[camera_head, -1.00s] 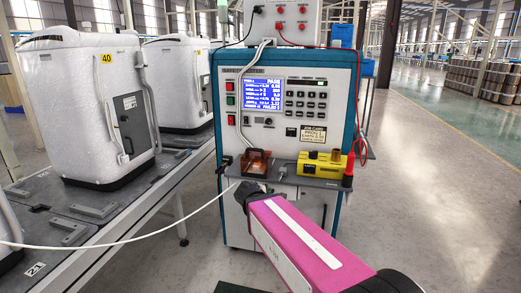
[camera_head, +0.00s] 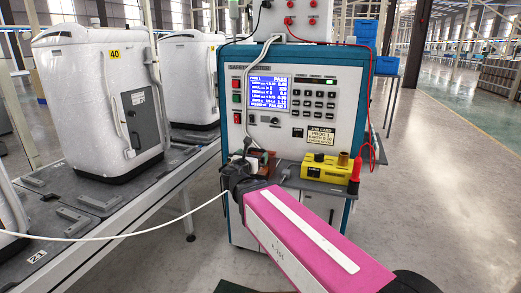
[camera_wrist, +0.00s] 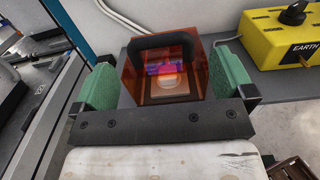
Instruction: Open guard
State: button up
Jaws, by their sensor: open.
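The guard (camera_wrist: 165,70) is a see-through orange-brown box with a black handle bar on it, standing closed on the tester's grey shelf. A light block and a reddish glow show through it. My gripper (camera_wrist: 165,88) is open, with one green-padded finger on each side of the guard; I cannot tell whether the pads touch it. In the head view my gripper (camera_head: 245,172) is dark and largely covers the guard (camera_head: 262,163), of which only an orange-brown part shows.
The tester (camera_head: 290,115) with its lit screen stands behind. A yellow earth box (camera_head: 328,169) with a black knob sits right of the guard, and a red probe (camera_head: 356,170) hangs beside it. A conveyor (camera_head: 130,205) carrying white machines runs at left. A white cable crosses near my gripper.

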jog(key=x, duration=0.8)
